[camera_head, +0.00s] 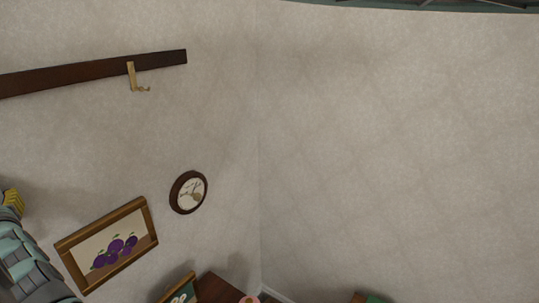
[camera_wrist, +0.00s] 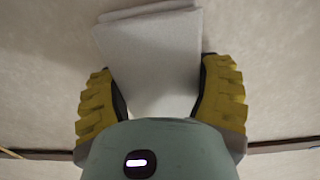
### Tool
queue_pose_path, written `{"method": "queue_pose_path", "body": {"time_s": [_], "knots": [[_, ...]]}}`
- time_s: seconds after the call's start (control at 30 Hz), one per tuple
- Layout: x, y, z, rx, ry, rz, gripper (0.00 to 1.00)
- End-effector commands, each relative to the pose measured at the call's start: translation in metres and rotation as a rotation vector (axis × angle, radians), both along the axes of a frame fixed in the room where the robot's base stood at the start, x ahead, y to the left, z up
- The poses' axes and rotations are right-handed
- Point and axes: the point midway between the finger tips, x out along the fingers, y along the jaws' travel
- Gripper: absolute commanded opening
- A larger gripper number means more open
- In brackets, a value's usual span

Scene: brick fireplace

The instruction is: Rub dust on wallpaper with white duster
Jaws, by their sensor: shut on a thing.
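My gripper (camera_wrist: 158,72) has two yellow ridged fingers and is shut on the white duster (camera_wrist: 155,45), a folded pale cloth between them in the wrist view. The wallpaper (camera_wrist: 270,45) fills the background there, but I cannot tell whether the duster touches it. In the head view the pale, faintly patterned wallpaper (camera_head: 400,140) covers two walls meeting in a corner. Only part of my gripper (camera_head: 12,199) shows at the left edge, and the duster is not visible there. I cannot make out a distinct dust patch.
A dark wooden rail (camera_head: 60,77) with a brass hook (camera_head: 132,77) crosses the left wall. A framed plum picture (camera_head: 108,245) and a round framed piece (camera_head: 188,192) hang below, near my arm. Dark wooden furniture (camera_head: 222,288) stands at the bottom. The right wall is bare.

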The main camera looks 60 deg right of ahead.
Motion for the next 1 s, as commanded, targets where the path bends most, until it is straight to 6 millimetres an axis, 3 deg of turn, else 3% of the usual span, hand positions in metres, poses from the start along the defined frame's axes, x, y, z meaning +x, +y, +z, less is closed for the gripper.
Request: {"method": "queue_pose_path", "body": {"time_s": [0.73, 1.0], "knots": [[0.000, -0.045, -0.003, -0.003, 0.001, 0.001, 0.37], [0.001, -0.053, -0.004, -0.002, 0.000, 0.004, 0.37]]}}
